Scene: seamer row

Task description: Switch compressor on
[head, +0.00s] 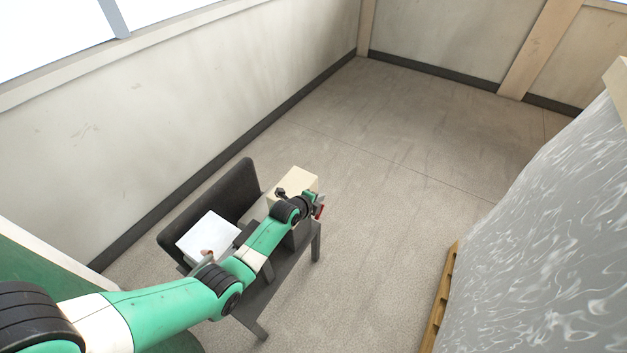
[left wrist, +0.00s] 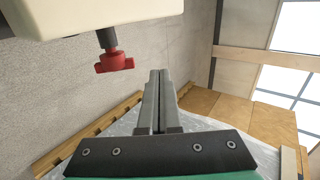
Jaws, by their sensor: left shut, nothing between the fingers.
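A cream box (head: 298,182) stands at the far end of a dark bench in the head view. In the left wrist view the cream box (left wrist: 75,14) fills the upper left. A red knob (left wrist: 114,62) on a dark stem sticks out from it; a bit of red (head: 319,212) also shows in the head view by my gripper. My left gripper (left wrist: 160,78) is shut and empty, beside the knob and apart from it in the wrist picture. In the head view my left gripper (head: 319,199) is small and partly hidden by its wrist. My right gripper is out of view.
The dark bench (head: 268,300) stands near the left wall. A white box (head: 207,233) sits on it, partly behind my arm. A wrapped grey load (head: 550,240) on a wooden pallet (head: 440,300) stands to the right. The floor between and beyond is clear.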

